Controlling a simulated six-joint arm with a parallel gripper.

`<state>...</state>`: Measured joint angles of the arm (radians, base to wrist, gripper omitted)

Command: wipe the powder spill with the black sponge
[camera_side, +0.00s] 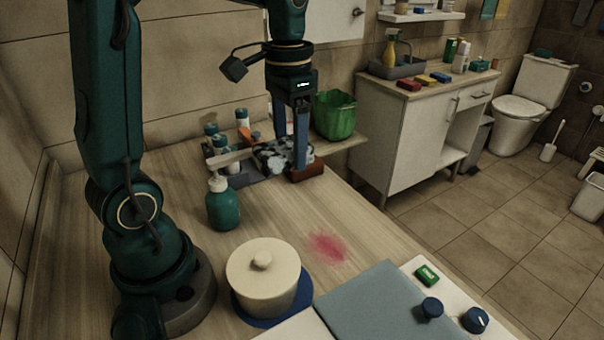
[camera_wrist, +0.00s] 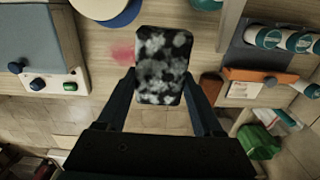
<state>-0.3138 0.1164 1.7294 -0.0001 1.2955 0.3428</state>
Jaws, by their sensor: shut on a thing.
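The black sponge (camera_side: 272,156) has white and grey blotches over its surface. My gripper (camera_side: 290,152) is shut on it, above the back of the counter beside the caddy. In the wrist view the sponge (camera_wrist: 162,65) sits between the two fingers of my gripper (camera_wrist: 163,92). The powder spill (camera_side: 327,247) is a pinkish-red smudge on the bare wood, nearer the front and apart from the sponge. It also shows in the wrist view (camera_wrist: 123,52), left of the sponge and partly hidden by it.
A grey caddy (camera_side: 240,182) with bottles stands by the gripper. A green soap bottle (camera_side: 222,205), a cream lidded pot (camera_side: 263,272) and a grey-blue panel (camera_side: 375,312) surround the spill. A brown block (camera_side: 309,171) and green bin (camera_side: 334,116) lie to the right.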

